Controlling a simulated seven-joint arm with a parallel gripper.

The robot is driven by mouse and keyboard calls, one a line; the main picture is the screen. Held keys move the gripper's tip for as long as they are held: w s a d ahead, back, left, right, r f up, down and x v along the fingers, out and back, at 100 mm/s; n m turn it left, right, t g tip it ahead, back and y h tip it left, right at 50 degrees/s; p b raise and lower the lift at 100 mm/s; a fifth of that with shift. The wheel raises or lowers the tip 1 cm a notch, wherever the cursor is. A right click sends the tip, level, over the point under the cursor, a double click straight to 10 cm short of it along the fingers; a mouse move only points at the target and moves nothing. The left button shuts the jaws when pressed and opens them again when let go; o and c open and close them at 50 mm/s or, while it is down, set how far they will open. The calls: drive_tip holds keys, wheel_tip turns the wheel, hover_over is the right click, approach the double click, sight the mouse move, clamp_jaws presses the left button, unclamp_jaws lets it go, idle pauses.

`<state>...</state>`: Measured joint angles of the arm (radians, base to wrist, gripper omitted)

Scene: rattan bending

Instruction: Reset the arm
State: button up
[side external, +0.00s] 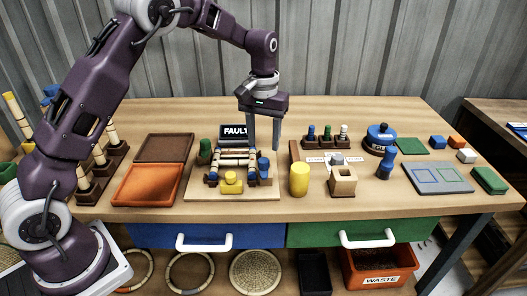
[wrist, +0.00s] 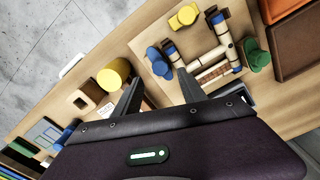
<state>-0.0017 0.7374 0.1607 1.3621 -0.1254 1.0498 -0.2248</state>
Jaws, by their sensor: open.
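My gripper (side external: 264,132) is open and empty. In the wrist view the jig board (wrist: 207,62) lies beyond the fingers.
An orange tray (side external: 148,185) and a brown tray (side external: 164,147) lie left of the jig. A yellow cylinder (side external: 299,179), a wooden block with a hole (side external: 342,182), a blue glue pot (side external: 380,139) and a grey plate (side external: 437,178) stand to the right. The back table strip is mostly clear.

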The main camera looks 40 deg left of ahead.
drive_tip(key=shift+r, duration=0.3)
drive_tip(key=s+d+r+m+t, duration=0.2)
drive_tip(key=s+d+r+t, duration=0.1)
drive_tip(key=s+r, duration=1.15)
drive_tip(key=s+d+f+m+t, duration=0.1)
drive_tip(key=s+m+t, duration=0.1)
drive_tip(key=s, duration=1.6)
drive_tip(key=shift+s+d+m+t, duration=0.15)
drive_tip(key=shift+s+m+t, duration=0.1)
drive_tip(key=shift+m+t, duration=0.05)
